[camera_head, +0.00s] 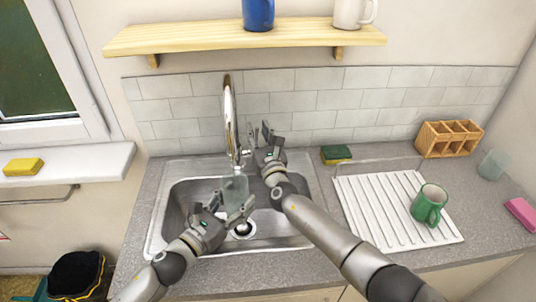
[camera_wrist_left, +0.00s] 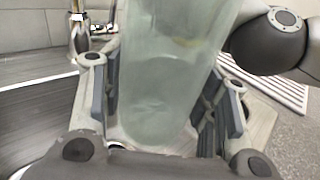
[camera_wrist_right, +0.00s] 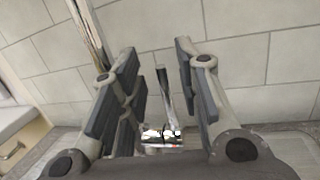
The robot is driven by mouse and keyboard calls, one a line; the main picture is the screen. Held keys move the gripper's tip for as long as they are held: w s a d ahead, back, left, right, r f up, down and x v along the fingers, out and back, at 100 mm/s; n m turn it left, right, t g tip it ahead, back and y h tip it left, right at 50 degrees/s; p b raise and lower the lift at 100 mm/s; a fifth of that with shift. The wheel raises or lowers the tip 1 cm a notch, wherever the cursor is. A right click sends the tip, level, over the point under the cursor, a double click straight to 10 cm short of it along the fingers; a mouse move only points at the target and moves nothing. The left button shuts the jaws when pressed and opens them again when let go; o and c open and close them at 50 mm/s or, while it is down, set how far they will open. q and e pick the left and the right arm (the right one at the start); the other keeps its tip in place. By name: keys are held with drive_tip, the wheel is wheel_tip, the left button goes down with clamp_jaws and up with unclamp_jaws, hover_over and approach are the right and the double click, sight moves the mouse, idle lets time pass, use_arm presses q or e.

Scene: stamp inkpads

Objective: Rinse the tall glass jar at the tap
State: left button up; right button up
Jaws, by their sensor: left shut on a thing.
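The tall glass jar (camera_head: 235,187), pale and see-through, is held over the sink (camera_head: 184,207), below the tap (camera_head: 229,110). My left gripper (camera_head: 231,204) is shut on the jar. In the left wrist view the jar (camera_wrist_left: 165,90) stands between the fingers, slightly tilted in the picture. My right gripper (camera_head: 267,138) is beside the tap on its right. In the right wrist view its fingers are open, and a slim metal lever (camera_wrist_right: 163,92) shows between them, apart from both. I see no clear water stream.
A white ribbed drainboard (camera_head: 360,205) with a green mug (camera_head: 425,207) lies right of the sink. A green-yellow sponge (camera_head: 336,154), wooden caddy (camera_head: 448,139), another glass (camera_head: 493,164) and pink sponge (camera_head: 521,213) stand around it. A shelf (camera_head: 200,39) hangs above the tap.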

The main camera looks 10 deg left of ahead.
drive_tip(key=v, duration=1)
drive_tip(key=shift+d, duration=0.15)
drive_tip(key=shift+r, duration=0.15)
drive_tip(key=c, duration=0.5)
drive_tip(key=shift+d+r, duration=0.2)
drive_tip(key=shift+r, duration=0.1)
clamp_jaws()
drive_tip(key=g+h, duration=0.2)
drive_tip(key=g, duration=0.1)
approach(257, 138)
drive_tip(key=x, duration=0.4)
drive_tip(key=shift+w+f, duration=0.35)
drive_tip(key=shift+w+a+r, duration=0.1)
drive_tip(key=shift+w+a, duration=0.3)
drive_tip(key=shift+w, duration=0.4)
